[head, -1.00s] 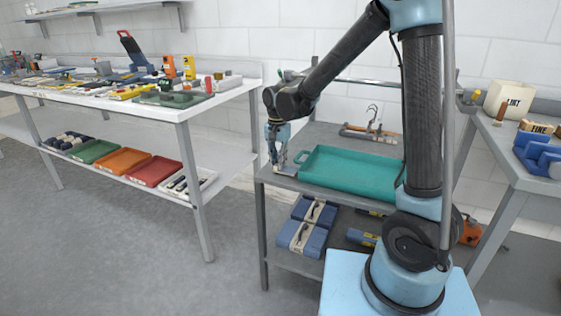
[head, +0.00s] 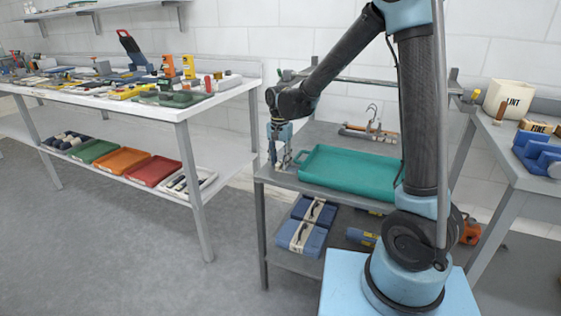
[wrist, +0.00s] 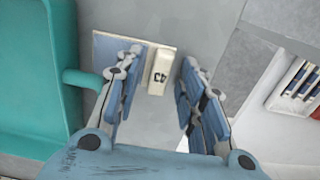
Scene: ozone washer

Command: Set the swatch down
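The swatch (wrist: 147,115) is a flat, pale grey-blue piece with a small white block marked with dark characters (wrist: 160,72) on it. It appears to lie on the grey cart top, beside the handle of the green tray (wrist: 62,90). My gripper (wrist: 160,62) is open above it, with one finger on each side of the white block and gaps between. The fingers hide parts of the swatch. In the head view my gripper (head: 279,163) points down at the cart's left end, left of the green tray (head: 350,178); the swatch is hard to make out there.
The grey cart (head: 262,183) has blue cases (head: 303,237) on its lower shelf. Pipe-like fittings (head: 370,132) lie behind the tray. A cluttered white table (head: 180,113) stands left, across a floor gap. A bench with a LINT bin (head: 512,100) stands right.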

